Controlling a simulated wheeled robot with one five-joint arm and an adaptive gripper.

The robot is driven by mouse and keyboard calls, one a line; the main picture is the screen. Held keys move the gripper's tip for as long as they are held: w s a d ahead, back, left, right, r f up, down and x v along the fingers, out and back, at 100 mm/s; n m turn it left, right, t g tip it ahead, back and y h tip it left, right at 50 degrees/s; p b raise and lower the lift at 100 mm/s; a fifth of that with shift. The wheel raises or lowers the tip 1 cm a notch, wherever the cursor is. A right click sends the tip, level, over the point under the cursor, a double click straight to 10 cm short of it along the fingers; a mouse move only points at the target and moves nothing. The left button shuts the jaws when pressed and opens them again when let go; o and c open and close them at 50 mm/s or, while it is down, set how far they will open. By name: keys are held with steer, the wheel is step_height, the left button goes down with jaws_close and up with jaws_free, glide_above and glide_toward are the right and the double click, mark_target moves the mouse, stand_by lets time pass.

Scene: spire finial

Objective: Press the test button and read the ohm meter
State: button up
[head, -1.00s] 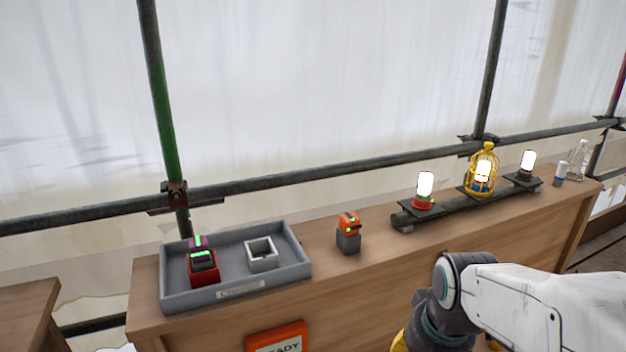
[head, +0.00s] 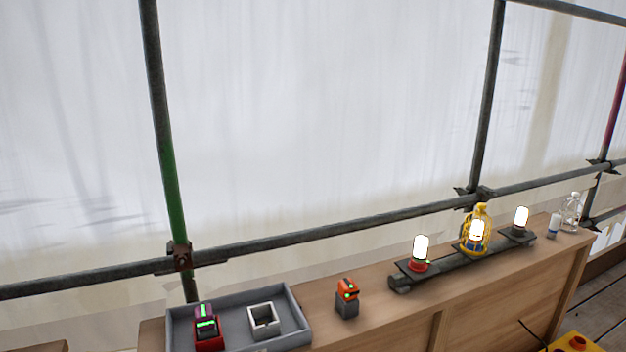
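A yellow box (head: 566,346) shows at the bottom right corner, cut off by the frame edge. A small red-orange knob or button (head: 577,343) sits on its top, and a thin dark line like a lead (head: 533,334) rises beside it. I cannot tell whether this is the ohm meter or its test button; no readout on it shows. My gripper and arm are not in view.
A wooden bench top (head: 372,289) holds a grey tray (head: 240,305), an orange device (head: 347,291), and a dark rail (head: 465,262) with lit lamps (head: 421,247). A clear bottle (head: 571,209) stands at the far end. Scaffold poles (head: 330,232) run behind.

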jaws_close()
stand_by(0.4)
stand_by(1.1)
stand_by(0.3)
